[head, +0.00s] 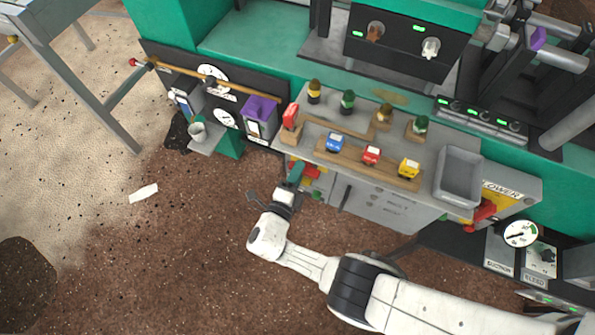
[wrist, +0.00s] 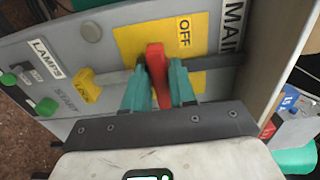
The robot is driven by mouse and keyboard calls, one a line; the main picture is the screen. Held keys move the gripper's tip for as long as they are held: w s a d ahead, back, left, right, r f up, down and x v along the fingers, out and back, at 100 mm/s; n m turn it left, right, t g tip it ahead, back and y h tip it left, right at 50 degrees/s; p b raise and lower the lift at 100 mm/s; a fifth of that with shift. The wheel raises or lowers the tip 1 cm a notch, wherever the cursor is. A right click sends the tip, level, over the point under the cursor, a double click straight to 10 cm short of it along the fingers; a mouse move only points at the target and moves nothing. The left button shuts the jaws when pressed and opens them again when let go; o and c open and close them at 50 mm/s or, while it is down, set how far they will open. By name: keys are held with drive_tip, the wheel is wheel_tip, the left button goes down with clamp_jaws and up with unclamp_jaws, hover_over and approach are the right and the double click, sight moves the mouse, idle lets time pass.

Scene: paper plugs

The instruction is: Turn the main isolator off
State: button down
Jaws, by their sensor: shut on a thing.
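In the wrist view, the main isolator's red handle (wrist: 156,66) stands on a yellow plate (wrist: 128,44). The plate carries the word OFF, and a MAIN label is beside it. My gripper (wrist: 159,85) has its two teal fingers on either side of the red handle and is shut on it. In the head view, my gripper (head: 295,174) is at the left end of the grey cabinet, against the red and yellow isolator (head: 311,170). The fingers hide part of the handle's lower sides.
In the head view, a grey tray (head: 459,203) and toy trucks stand on the cabinet top. A red lever (head: 482,212) is near the BLOWER label.

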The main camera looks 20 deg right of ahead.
drive_tip(key=c, duration=1)
unclamp_jaws()
drive_tip(key=shift+c, duration=0.2)
drive_tip(key=shift+a, duration=0.1)
drive_tip(key=v, duration=1)
drive_tip(key=shift+s+a, duration=0.2)
drive_tip(key=shift+s, duration=0.1)
drive_tip(key=shift+d, duration=0.1)
drive_tip(key=s+d+f+m+g+y, duration=0.25)
drive_tip(key=s+d+m+g, duration=0.4)
drive_tip(key=m, duration=0.65)
drive_tip(key=s+d+f+m+g+y, duration=0.1)
drive_tip(key=s+d+m+g+y, duration=0.2)
drive_tip(key=s+d+m+g, duration=0.75)
drive_tip(key=s+d+r+m+t+y, duration=0.1)
drive_tip(key=r+m+t+y, duration=0.1)
drive_tip(key=r+m, duration=0.4)
drive_tip(key=s+d+r+m+t+y, duration=0.1)
drive_tip(key=r+m+y, duration=0.4)
drive_tip(key=m, duration=1.1)
drive_tip(key=shift+s+d+r+t, duration=0.4)
drive_tip(key=shift+s+r+t, duration=0.25)
drive_tip(key=shift+r+t, duration=0.4)
